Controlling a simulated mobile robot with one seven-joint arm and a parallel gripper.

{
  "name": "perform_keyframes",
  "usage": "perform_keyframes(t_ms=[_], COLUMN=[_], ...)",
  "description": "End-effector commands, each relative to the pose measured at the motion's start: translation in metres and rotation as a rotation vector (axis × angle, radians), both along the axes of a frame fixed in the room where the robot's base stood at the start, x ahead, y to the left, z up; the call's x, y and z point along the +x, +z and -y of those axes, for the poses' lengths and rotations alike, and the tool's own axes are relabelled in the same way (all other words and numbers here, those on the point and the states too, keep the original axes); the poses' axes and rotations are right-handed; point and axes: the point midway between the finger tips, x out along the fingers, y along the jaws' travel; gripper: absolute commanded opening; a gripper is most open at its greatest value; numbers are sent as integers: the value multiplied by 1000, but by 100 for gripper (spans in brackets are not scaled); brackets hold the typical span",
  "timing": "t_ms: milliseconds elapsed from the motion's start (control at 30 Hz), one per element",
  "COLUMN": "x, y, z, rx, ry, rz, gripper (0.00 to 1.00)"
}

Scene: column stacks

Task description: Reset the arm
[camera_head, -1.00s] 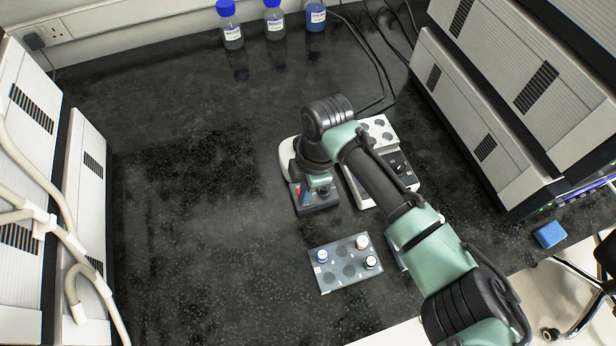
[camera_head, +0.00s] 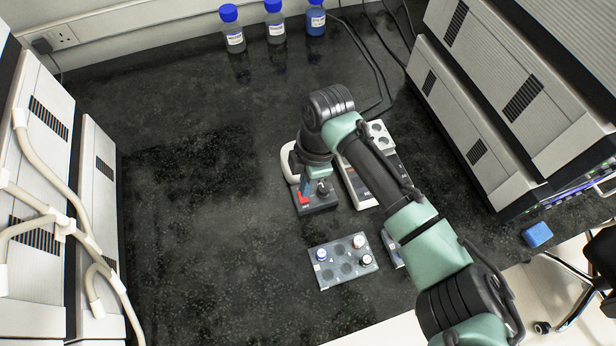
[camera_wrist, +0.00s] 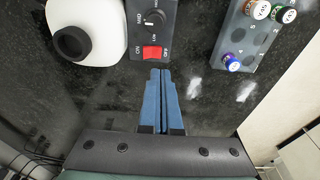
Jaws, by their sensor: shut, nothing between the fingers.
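My gripper (camera_wrist: 160,78) shows in the wrist view with its two blue fingers shut together and nothing between them. The fingertips point at the red ON/OFF switch (camera_wrist: 152,53) of a dark control box with a MID/LOW knob (camera_wrist: 155,18); I cannot tell whether they touch it. In the head view my arm reaches in from the lower right, and the gripper hangs over the same device, whose red switch (camera_head: 304,200) shows beside the fingers. The arm covers part of this device.
A grey rack (camera_head: 343,261) with several capped vials stands in front of the device. A white block with wells (camera_head: 380,133) lies behind my arm. Bottles (camera_head: 275,22) stand at the back wall. Grey instruments flank both sides. A blue block (camera_head: 537,235) lies at right. The left bench is clear.

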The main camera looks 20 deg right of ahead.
Motion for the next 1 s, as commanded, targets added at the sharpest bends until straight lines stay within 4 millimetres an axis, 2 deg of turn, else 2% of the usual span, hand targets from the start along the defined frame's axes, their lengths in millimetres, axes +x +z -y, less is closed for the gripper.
perform_keyframes(t_ms=[333,467,567,667,700,767,800,867,900,967,1000], x=[2,27,64,103,115,131,139,148,151,152,150], y=[1,21,57,111,135,174,201,243,273,317,347], z=[-2,-23,-56,-95,-110,-130,-143,-160,-169,-181,-186], rx=[1,14,47,114,150,211,258,338,396,491,560], ry=[0,-16,-56,-120,-149,-197,-230,-281,-317,-373,-411], rz=[7,99,248,435,509,619,691,795,863,962,1025], gripper=[0,0,0,0,0,0,0,0,0,0,0])
